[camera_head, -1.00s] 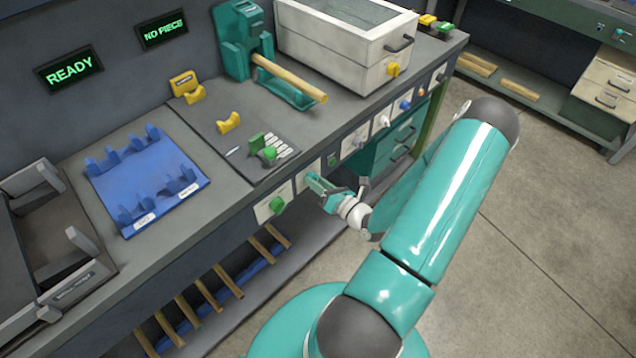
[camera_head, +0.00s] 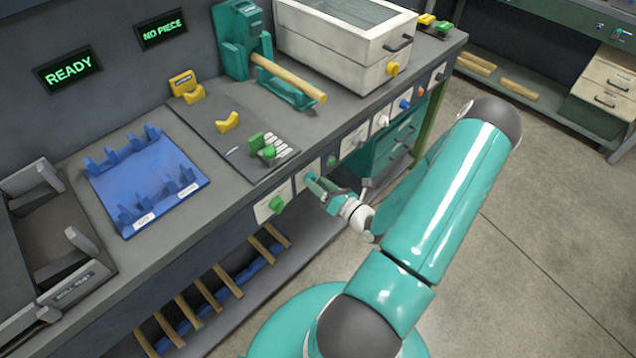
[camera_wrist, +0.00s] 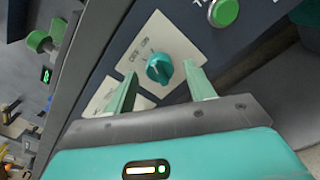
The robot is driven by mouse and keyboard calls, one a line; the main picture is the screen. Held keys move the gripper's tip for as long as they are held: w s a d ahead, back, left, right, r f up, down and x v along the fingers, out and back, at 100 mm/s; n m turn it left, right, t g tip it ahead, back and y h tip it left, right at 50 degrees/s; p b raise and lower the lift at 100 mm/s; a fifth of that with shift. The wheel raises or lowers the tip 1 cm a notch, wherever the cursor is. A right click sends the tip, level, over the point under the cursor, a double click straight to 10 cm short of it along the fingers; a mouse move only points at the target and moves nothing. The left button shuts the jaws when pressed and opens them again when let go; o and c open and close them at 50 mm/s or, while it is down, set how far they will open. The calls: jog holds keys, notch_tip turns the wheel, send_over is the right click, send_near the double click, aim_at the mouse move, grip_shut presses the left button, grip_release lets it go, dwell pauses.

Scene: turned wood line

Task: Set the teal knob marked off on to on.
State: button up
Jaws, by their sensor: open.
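The teal knob (camera_wrist: 159,69) sits on a pale label plate (camera_wrist: 150,45) on the bench's front panel. In the wrist view, lettering shows beside the knob, but it is too small to read surely. My gripper (camera_wrist: 165,88) is open, with one finger on each side of the knob's line and the knob showing between and beyond the fingertips. I cannot tell whether either finger touches it. In the head view my gripper (camera_head: 312,183) is at the front panel and hides the teal knob.
A green knob (camera_head: 277,205) is on the panel left of my gripper. A green button (camera_wrist: 223,11) is near the teal knob. A blue rack (camera_head: 150,180) and a wooden rod (camera_head: 290,78) are on the bench top. A READY display (camera_head: 69,69) is on the back wall.

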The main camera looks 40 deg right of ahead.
jog(key=s, duration=1.2)
jog(key=shift+s+d, duration=0.15)
jog(key=shift+s, duration=0.25)
jog(key=w+a+r+n+g+y, duration=0.3)
jog(key=a+r+n+g+y, duration=0.2)
jog(key=a+r+n+g, duration=0.5)
jog(key=w+a+r+n+g+y, duration=0.4)
jog(key=a+n, duration=0.4)
jog(key=n, duration=0.6)
jog(key=s+a+r+n+h, duration=0.1)
jog(key=a+r+n+h, duration=0.3)
jog(key=r+n, duration=0.5)
jog(key=s+a+r+n+t+h, duration=0.1)
jog(key=a+r+n+h, duration=0.4)
jog(key=r+n, duration=0.5)
jog(key=shift+s+a+r+t+h, duration=0.2)
jog(key=shift+s+r+t+h, duration=0.1)
jog(key=shift+s+r, duration=0.25)
jog(key=shift+s+f, duration=0.1)
jog(key=shift+c, duration=0.2)
